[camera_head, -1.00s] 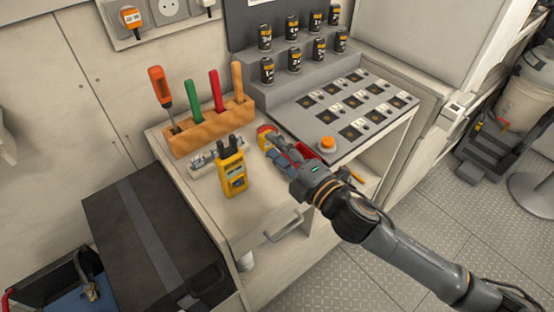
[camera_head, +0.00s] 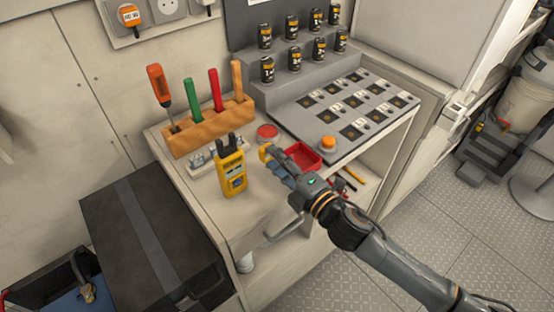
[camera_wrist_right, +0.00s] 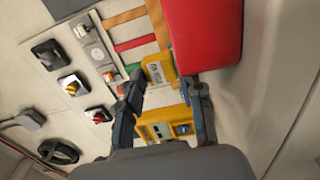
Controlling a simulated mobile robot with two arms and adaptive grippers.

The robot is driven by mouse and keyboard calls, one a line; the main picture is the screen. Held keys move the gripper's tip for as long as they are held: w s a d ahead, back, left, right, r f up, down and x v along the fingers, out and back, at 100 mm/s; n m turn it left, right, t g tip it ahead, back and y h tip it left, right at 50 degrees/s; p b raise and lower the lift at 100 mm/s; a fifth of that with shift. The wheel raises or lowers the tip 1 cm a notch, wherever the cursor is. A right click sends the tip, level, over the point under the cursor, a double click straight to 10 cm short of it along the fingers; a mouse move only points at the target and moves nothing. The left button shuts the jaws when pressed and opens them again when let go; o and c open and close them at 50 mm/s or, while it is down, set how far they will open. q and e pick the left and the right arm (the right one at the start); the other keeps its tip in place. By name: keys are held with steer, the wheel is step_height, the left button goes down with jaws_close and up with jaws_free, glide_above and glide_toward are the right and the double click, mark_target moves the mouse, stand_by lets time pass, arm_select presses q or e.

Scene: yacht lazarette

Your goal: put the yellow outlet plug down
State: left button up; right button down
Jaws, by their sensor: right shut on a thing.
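The yellow outlet plug (camera_head: 265,152) shows at the tips of my right gripper (camera_head: 275,163), above or at the worktop between the yellow meter and the red tray. In the right wrist view the plug (camera_wrist_right: 158,73), with a pale label, sits between the fingers of my right gripper (camera_wrist_right: 165,90), which is shut on it. I cannot tell whether the plug touches the worktop (camera_head: 262,205). My left gripper is not in view.
A yellow meter (camera_head: 232,173) stands just left of the gripper. A red tray (camera_head: 302,156) is right of it, a red disc (camera_head: 267,131) behind. A wooden tool rack (camera_head: 208,127) and a panel with an orange button (camera_head: 328,142) stand near. The front worktop is bare.

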steer(key=c, duration=0.9)
jaws_free()
steer(key=shift+o, duration=0.2)
steer(key=shift+r, duration=0.3)
steer(key=shift+r+p, duration=0.55)
steer(key=shift+p, duration=0.1)
steer(key=shift+s+d+f+b, duration=0.45)
steer(key=shift+s+d+f, duration=0.1)
steer(key=shift+s, duration=0.15)
steer(key=b+v, duration=0.2)
steer(key=v, duration=0.8)
steer(key=shift+r, duration=0.2)
steer(key=shift+s, duration=0.1)
